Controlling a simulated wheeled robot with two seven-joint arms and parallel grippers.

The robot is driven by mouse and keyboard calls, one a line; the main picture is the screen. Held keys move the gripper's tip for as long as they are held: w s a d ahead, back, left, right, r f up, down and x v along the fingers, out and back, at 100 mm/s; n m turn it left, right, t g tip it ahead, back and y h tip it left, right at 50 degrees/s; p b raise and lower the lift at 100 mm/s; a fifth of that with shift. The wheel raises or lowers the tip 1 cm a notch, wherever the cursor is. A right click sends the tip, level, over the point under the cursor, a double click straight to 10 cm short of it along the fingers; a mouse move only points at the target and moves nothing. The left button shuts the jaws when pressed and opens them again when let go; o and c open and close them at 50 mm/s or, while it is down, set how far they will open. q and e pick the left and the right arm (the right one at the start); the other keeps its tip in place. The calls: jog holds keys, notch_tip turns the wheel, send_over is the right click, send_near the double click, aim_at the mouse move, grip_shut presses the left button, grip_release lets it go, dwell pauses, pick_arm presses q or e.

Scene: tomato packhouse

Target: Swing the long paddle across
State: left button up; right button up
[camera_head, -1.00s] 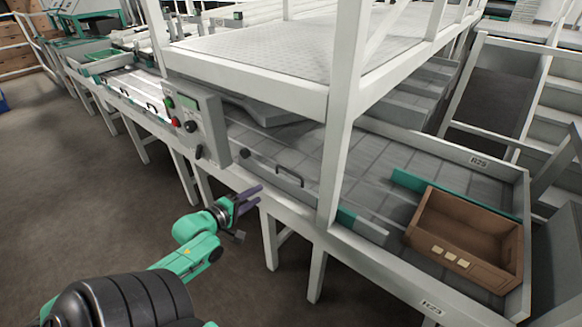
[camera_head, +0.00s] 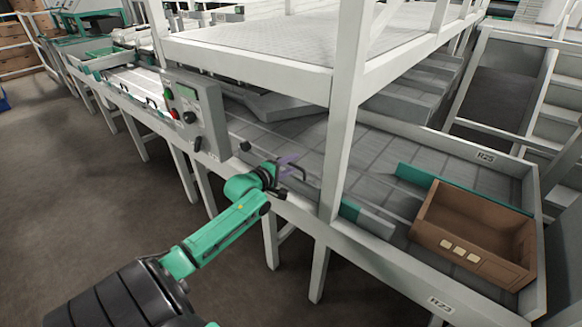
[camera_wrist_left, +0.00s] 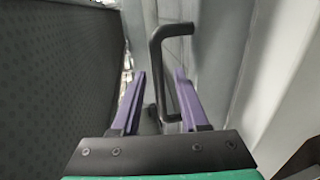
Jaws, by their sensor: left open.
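The long paddle (camera_head: 372,220) looks like a grey bar lying along the near side of the conveyor. Part of it is hidden behind a white post. A black bar handle (camera_head: 301,169) stands out from it, and in the left wrist view the handle (camera_wrist_left: 156,75) shows between the two purple fingers. My left gripper (camera_head: 287,166) is open at the handle, one finger on each side. The left wrist view also shows the gripper (camera_wrist_left: 158,88); I cannot tell whether either finger touches the handle. My right gripper is out of view.
A white post (camera_head: 340,150) rises just right of the gripper, carrying a platform (camera_head: 250,50) above. A control box (camera_head: 197,118) stands to the left. A brown crate (camera_head: 430,237) sits on the conveyor's right end beside a green strip (camera_head: 420,182). The floor at left is clear.

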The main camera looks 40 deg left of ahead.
pick_arm(q)
jog(key=shift+c, duration=0.3)
grip_shut()
dwell(1.1)
